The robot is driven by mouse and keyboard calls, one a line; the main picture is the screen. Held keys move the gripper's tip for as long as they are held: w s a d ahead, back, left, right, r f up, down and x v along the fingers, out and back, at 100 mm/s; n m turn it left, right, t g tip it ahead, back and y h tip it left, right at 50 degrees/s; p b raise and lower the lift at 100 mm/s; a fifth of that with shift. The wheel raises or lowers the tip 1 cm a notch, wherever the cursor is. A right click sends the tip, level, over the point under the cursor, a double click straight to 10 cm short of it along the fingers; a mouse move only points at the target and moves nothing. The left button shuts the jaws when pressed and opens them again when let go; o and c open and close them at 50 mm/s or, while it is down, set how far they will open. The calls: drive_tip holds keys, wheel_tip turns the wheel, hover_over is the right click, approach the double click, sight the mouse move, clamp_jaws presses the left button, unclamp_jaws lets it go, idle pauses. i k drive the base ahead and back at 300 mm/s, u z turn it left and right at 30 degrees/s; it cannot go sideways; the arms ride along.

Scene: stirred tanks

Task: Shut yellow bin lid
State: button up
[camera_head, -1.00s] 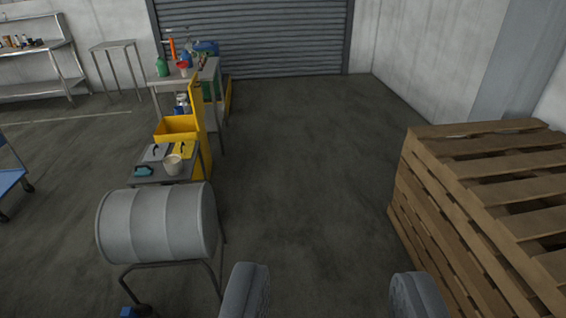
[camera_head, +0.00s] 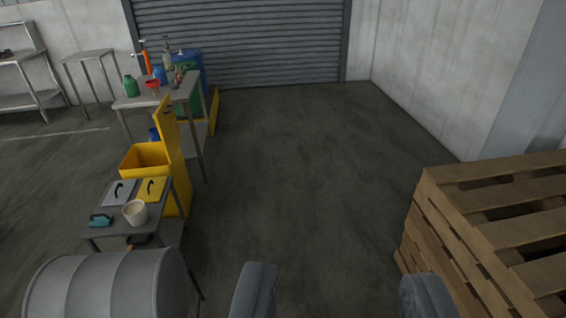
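The yellow bin (camera_head: 146,158) stands at the left, between the small cart and the workbench. Its yellow lid (camera_head: 173,140) stands upright at the bin's right side, so the bin is open. My gripper (camera_head: 340,296) shows at the bottom edge with its two grey fingers wide apart and nothing between them. It is well short of the bin, to the right of it in the picture.
A grey drum (camera_head: 110,288) lies on a stand at the lower left. A small cart (camera_head: 110,226) holds a beige bucket (camera_head: 135,212). Wooden pallets (camera_head: 490,215) are stacked at the right. Bare floor (camera_head: 290,160) runs between them to the shutter (camera_head: 240,40).

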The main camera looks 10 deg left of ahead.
sight(164, 116)
drive_tip(key=i, duration=3.05)
drive_tip(key=u, duration=1.45)
